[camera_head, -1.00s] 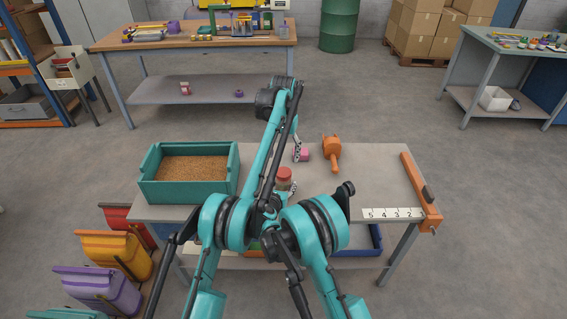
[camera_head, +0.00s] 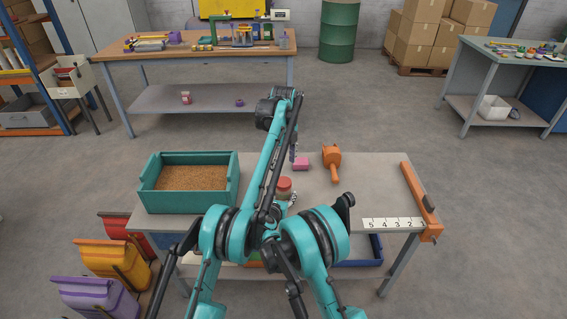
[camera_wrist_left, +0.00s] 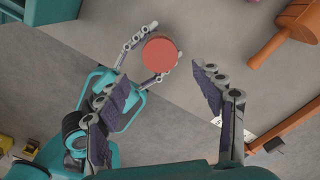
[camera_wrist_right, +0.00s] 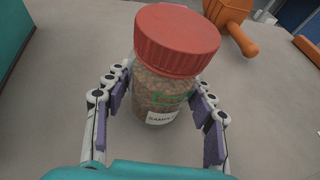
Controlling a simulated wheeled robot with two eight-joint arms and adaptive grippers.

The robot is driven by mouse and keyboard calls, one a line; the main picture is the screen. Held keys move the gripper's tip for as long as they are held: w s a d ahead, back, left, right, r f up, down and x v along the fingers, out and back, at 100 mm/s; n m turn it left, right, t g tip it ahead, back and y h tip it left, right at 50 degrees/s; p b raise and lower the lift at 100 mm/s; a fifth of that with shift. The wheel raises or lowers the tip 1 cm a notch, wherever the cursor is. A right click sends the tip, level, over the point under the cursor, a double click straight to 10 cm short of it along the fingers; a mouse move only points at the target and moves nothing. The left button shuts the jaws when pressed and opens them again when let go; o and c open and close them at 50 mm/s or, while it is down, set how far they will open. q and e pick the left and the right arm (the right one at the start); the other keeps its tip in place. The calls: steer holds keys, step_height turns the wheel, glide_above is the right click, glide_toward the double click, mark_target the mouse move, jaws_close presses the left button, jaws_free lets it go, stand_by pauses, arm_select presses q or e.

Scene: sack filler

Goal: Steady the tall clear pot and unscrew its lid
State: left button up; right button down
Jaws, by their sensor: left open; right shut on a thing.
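The tall clear pot (camera_wrist_right: 160,95) stands upright on the table, full of brown grains, with a "SAMPLE" label. Its ridged red lid (camera_wrist_right: 177,40) is on top and also shows in the head view (camera_head: 284,183). My right gripper (camera_wrist_right: 159,88) is shut on the pot's body below the lid, one finger on each side. My left gripper (camera_wrist_left: 162,82) is open and empty above the table. In the left wrist view the lid (camera_wrist_left: 160,55) shows beyond its fingertips, apart from them. The pot's body is mostly hidden there by the lid.
A teal bin of grain (camera_head: 190,178) stands at the table's left. A pink block (camera_head: 301,163) and an orange tool (camera_head: 332,162) lie behind the pot. An orange bar (camera_head: 420,200) and number strip (camera_head: 392,223) are at the right edge. The table's right middle is clear.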

mark_target(283, 181)
arm_select(q)
steer(key=shift+f, duration=4)
